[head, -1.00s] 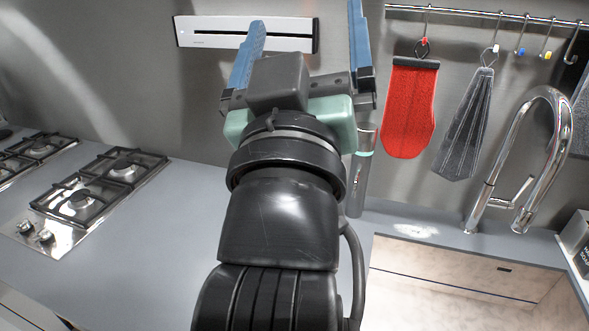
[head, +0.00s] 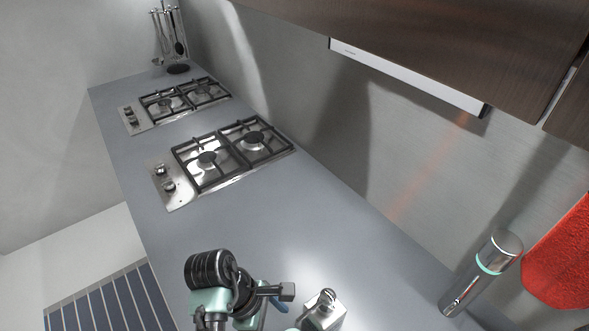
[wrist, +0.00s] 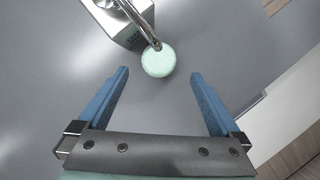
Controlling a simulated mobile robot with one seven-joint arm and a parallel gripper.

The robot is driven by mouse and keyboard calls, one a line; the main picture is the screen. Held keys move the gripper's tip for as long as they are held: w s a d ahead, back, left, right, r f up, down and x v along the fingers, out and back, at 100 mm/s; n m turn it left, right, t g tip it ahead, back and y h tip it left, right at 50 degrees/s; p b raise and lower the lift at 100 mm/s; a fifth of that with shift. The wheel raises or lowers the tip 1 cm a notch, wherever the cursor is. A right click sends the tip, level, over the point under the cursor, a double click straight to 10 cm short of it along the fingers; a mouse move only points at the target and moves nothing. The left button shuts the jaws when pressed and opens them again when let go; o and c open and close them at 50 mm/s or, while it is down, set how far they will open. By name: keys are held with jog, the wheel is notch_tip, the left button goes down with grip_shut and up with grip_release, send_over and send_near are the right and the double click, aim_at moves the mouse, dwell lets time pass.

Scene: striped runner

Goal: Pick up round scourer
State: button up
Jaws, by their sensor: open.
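The round scourer (wrist: 158,61) is a pale mint-green disc on the grey counter in the wrist view. It lies just ahead of my gripper (wrist: 160,74), roughly centred between the two blue fingertips. The fingers are apart and nothing is held between them. A metal spout passes over or right beside the scourer's upper left edge; I cannot tell if they touch.
A metal dispenser (wrist: 118,22) stands close to the scourer; it also shows in the head view (head: 326,312). A silver cylinder (head: 482,272) and a red hanging mitt (head: 560,255) are at right. Gas hobs (head: 235,152) lie farther left, with clear counter (head: 270,225) between.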

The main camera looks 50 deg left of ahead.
jog(key=x, duration=0.2)
jog(key=shift+w+d+f, duration=0.1)
jog(key=shift+w+f, duration=0.05)
jog(key=shift+f, duration=0.25)
jog(key=shift+a+p+x, duration=0.2)
jog(key=shift+p+x, duration=0.4)
jog(key=shift+x, duration=2.05)
jog(key=shift+f, duration=0.1)
jog(key=c, duration=1.2)
